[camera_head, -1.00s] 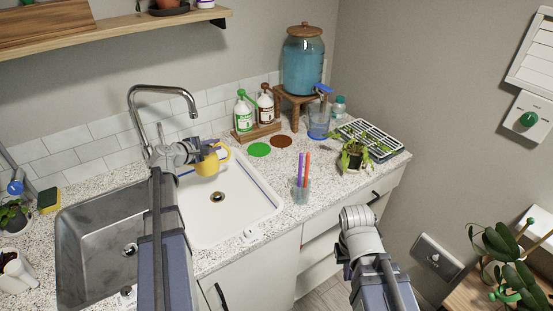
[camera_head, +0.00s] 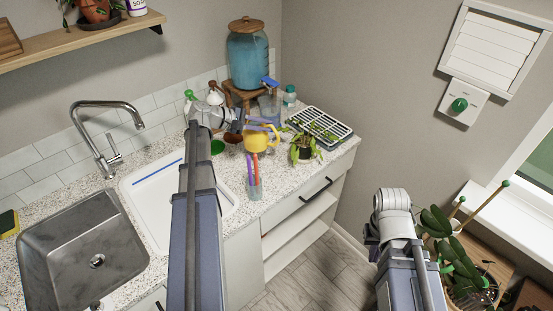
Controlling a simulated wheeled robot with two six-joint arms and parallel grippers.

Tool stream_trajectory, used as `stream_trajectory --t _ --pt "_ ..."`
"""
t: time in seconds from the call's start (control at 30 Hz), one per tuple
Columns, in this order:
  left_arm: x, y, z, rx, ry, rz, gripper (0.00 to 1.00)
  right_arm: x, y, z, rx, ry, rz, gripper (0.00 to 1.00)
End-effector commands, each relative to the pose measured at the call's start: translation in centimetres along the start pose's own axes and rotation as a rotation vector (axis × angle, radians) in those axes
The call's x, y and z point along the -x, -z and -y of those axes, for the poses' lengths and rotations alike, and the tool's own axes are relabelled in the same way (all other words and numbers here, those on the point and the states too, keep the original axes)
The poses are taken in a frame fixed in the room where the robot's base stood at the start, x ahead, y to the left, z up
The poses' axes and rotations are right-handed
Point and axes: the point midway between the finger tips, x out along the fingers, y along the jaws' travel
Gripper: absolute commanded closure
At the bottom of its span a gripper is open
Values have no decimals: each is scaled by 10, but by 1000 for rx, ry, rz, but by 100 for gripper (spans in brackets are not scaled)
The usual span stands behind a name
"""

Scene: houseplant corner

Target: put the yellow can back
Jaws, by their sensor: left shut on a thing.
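The yellow can (camera_head: 257,143) is a small watering can with a handle at its right. My left gripper (camera_head: 263,125), with purple fingers, is shut on it. The can appears held above the speckled counter, behind the glass of pens and left of the potted plant. A green disc (camera_head: 217,147) and a brown disc (camera_head: 232,138) lie on the counter to its left, partly covered by my left arm. The surface under the can is partly hidden. My right arm is low at the right; its gripper fingers do not show.
The glass with purple and orange pens (camera_head: 254,188) stands at the counter's front. A potted plant (camera_head: 304,152) and drying rack (camera_head: 320,129) are right. The white sink (camera_head: 149,201) is left.

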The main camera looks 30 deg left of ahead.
Motion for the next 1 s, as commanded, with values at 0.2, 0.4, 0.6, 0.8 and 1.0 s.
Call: stream_trajectory --t 0.2,0.4,0.6,0.8,1.0 --pt "1 -2 -1 -5 3 10 100 2 0 0 0 0 0 100" --pt "-5 4 10 -5 3 10 100 -12 1 1 0 0 0 100" --pt "-19 15 33 -5 3 9 100 -41 2 4 0 0 0 100" --pt "-28 24 50 -5 3 9 100 -62 4 6 -1 0 0 100" --pt "-28 24 50 -5 3 9 100 -62 4 6 0 0 0 100"
